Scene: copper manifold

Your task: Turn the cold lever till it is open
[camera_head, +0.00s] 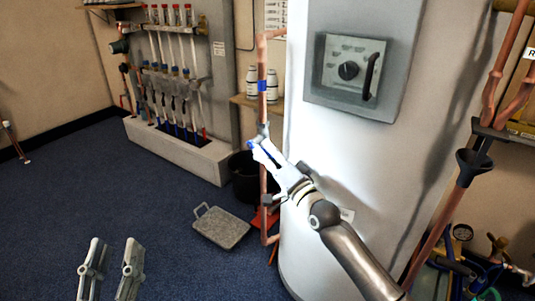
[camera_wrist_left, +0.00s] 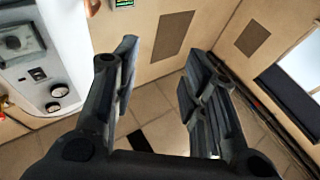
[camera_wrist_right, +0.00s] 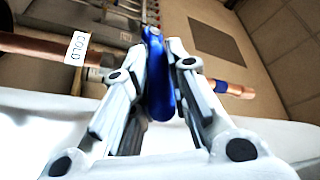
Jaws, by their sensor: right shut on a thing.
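The cold lever is a blue handle (camera_wrist_right: 160,85) at a copper pipe (camera_wrist_right: 40,47) with a white tag reading COLD (camera_wrist_right: 77,48). In the right wrist view it sticks out across the pipe, towards the camera. My right gripper (camera_head: 263,152) is shut on this handle, with one finger on each side of it. In the head view the pipe stands upright beside the white tank, and the fingers hide most of the lever. My left gripper (camera_head: 110,270) is open and empty, low at the left over the floor; its spread fingers also show in the left wrist view (camera_wrist_left: 157,85).
The white cylindrical tank (camera_head: 340,165) with a grey control panel (camera_head: 352,70) stands just right of the pipe. A black bucket (camera_head: 243,178) and a grey tray (camera_head: 221,228) are on the floor. A manifold with several tubes (camera_head: 175,80) is behind.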

